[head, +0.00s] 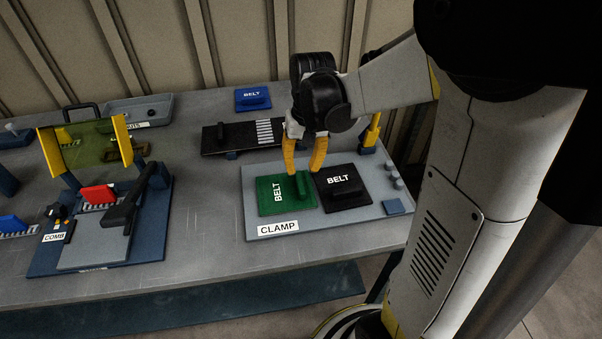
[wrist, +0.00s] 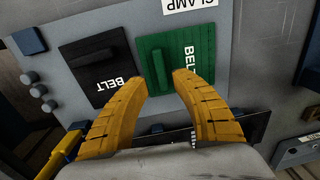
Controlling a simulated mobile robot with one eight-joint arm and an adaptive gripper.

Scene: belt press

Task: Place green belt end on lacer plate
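The green belt end (head: 268,203), lettered BELT and with a raised green handle, lies flat on the grey CLAMP board (head: 350,222). My gripper (head: 303,172) is above its right part, fingers pointing down. In the wrist view the yellow fingers (wrist: 161,78) are apart, with the green belt end (wrist: 203,55) below and its handle (wrist: 157,69) in line with the gap. I cannot tell whether they touch the handle. No readable label marks the lacer plate; a dark plate with a white slotted strip (head: 216,139) lies behind the clamp board.
A black belt end (head: 352,198) lies right beside the green one. A blue belt piece (head: 252,104) is at the back. A press (head: 72,262) with a black lever and a red block stands left. Bare table (head: 207,190) lies between press and clamp board.

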